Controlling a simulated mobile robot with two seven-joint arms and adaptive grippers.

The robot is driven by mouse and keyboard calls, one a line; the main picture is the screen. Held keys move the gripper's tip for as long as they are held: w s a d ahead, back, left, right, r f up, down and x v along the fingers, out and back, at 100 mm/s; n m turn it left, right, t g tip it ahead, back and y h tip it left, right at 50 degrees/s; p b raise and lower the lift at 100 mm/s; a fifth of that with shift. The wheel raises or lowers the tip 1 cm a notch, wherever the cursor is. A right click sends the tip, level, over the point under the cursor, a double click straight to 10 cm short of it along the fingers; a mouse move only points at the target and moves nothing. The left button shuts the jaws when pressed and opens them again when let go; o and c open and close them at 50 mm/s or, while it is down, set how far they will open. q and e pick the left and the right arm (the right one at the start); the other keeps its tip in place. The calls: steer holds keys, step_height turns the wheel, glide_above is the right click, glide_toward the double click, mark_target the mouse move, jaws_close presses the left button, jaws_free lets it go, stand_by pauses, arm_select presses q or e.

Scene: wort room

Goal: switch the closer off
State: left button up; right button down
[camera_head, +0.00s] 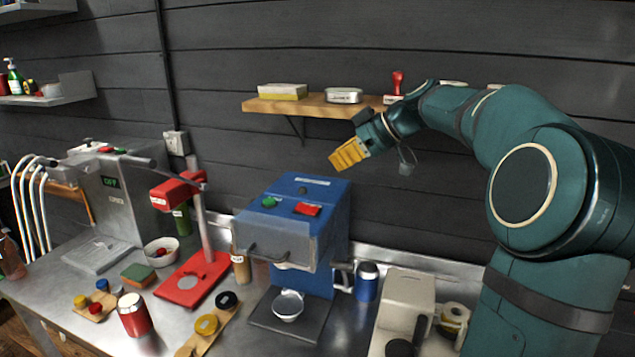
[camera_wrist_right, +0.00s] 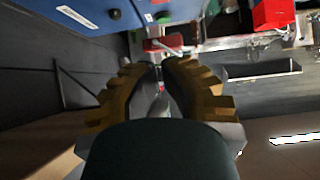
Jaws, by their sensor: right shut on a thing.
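The closer appears to be the blue machine (camera_head: 290,215) on the steel bench in the head view. Its sloped top carries a green button (camera_head: 269,202) and a red switch (camera_head: 307,209). A clear guard with a dark handle covers its front. My right gripper (camera_head: 337,162), with yellow fingers, is in the air above and behind the red switch, apart from the machine. Its fingers (camera_wrist_right: 160,70) are shut together in the wrist view. What they hold between them cannot be made out. My left gripper is not in view.
A white bowl (camera_head: 288,305) stands on the machine's base plate. A red stand (camera_head: 192,278) is to its left, a blue can (camera_head: 366,282) and a beige device (camera_head: 405,300) to its right. A wooden shelf (camera_head: 315,106) is on the wall behind my gripper.

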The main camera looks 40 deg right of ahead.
glide_above(305, 205)
steer(key=f, duration=0.3)
steer(key=s+f, duration=0.1)
steer(key=f, duration=0.1)
steer(key=shift+d+f, duration=0.15)
steer(key=shift+f, duration=0.2)
steer(key=f, duration=0.3)
steer(key=shift+w+f, duration=0.15)
steer(key=shift+w, duration=0.2)
steer(key=shift+a+f, duration=0.2)
steer(key=shift+f, duration=0.3)
steer(key=shift+w+f+b, duration=0.15)
steer(key=shift+f+b, duration=0.3)
steer(key=shift+b, duration=0.6)
steer(key=shift+w+a+f, duration=0.1)
steer(key=shift+a, duration=0.05)
